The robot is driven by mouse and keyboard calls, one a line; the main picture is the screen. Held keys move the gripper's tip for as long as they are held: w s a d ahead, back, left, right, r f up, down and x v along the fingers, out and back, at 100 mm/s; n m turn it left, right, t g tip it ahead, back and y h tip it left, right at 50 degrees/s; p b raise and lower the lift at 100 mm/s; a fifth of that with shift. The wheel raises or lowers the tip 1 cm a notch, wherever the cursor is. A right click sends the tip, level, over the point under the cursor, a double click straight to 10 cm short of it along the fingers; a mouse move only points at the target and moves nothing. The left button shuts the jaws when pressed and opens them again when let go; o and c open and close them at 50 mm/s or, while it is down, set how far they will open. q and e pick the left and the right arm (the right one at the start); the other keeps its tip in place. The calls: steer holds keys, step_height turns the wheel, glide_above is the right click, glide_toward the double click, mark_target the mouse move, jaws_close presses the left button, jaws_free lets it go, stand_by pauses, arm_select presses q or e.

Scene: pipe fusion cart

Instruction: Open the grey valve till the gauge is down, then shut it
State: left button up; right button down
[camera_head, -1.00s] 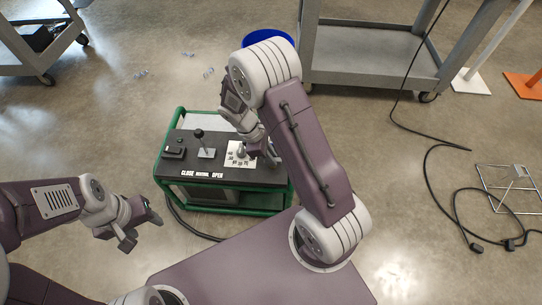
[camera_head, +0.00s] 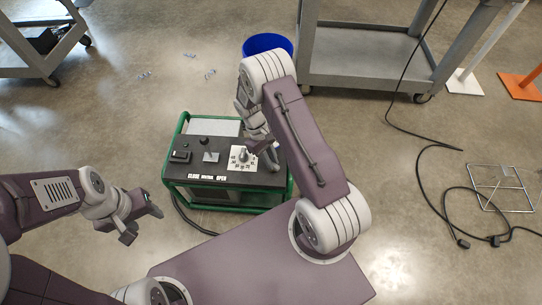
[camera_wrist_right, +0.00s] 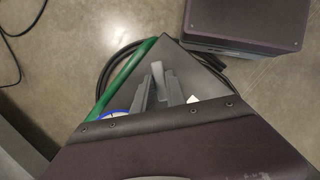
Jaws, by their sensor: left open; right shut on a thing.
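The green-framed cart (camera_head: 288,190) stands in the middle of the head view, with a dark top panel. My right gripper (camera_head: 268,152) reaches down at the panel's right side, past a white dial plate (camera_head: 236,166). In the right wrist view its fingers (camera_wrist_right: 158,92) are shut on a slim grey piece (camera_wrist_right: 157,70), apparently the grey valve's handle. The valve's body is hidden. A blue-rimmed white gauge (camera_wrist_right: 113,116) is partly covered by my wrist, and its needle cannot be read. My left gripper (camera_head: 143,218) is open and empty, left of the cart.
The panel also bears a black-knobbed lever (camera_head: 204,142), a small black box (camera_head: 181,156) and the words CLOSE, NEUTRAL, OPEN. A blue bucket (camera_head: 267,43) and a grey shelf cart (camera_head: 365,75) stand behind. Black cable (camera_head: 425,185) lies on the floor at right.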

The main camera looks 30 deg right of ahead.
steer(key=m+y+p, duration=0.1)
steer(key=m, duration=0.1)
steer(key=m+p, duration=0.1)
steer(key=m, duration=0.1)
steer(key=shift+d+r+m+y+p, duration=0.15)
steer(key=shift+m+y+p, duration=0.2)
steer(key=shift+m+y, duration=0.05)
steer(key=shift+d+m+t+y+p, duration=0.15)
steer(key=shift+m+y+p, duration=0.35)
steer(key=shift+m, duration=0.75)
steer(key=shift+a+m+t+y+p, duration=0.15)
steer(key=shift+m+y+p, duration=0.35)
steer(key=shift+m, duration=0.75)
steer(key=shift+d, duration=0.1)
steer(key=c, duration=1.4)
jaws_free()
steer(key=shift+o, duration=0.2)
steer(key=p+v, duration=0.2)
steer(key=v, duration=0.6)
steer(key=shift+w+r+p, duration=0.2)
steer(key=shift+r+p, duration=0.15)
steer(key=shift+d, duration=0.1)
